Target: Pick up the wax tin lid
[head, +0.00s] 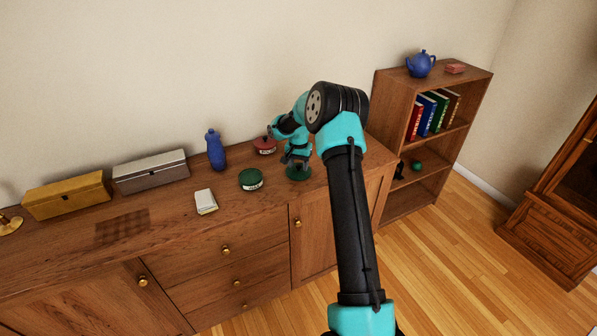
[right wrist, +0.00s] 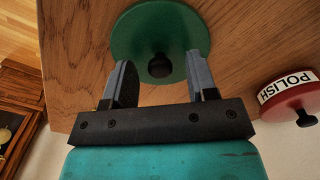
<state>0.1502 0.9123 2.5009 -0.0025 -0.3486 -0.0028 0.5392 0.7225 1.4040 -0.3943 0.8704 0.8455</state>
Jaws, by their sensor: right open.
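The wax tin lid is a green disc with a dark knob. In the head view the lid (head: 299,175) lies on the wooden sideboard top near its right end. In the right wrist view the lid (right wrist: 133,38) lies flat with its knob (right wrist: 160,66) up. My right gripper (right wrist: 161,72) is open, its two fingers either side of the knob in the picture; no contact shows. In the head view my right gripper (head: 294,160) points down over the lid and partly hides it. A green tin (head: 251,180) with a pale label stands left of the lid. My left gripper is not in view.
A red polish tin (right wrist: 291,98) with a dark knob stands close by, also behind in the head view (head: 265,145). A blue bottle (head: 215,150), a white block-like item (head: 205,201) and two boxes stand further left. A bookshelf (head: 388,98) stands to the right.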

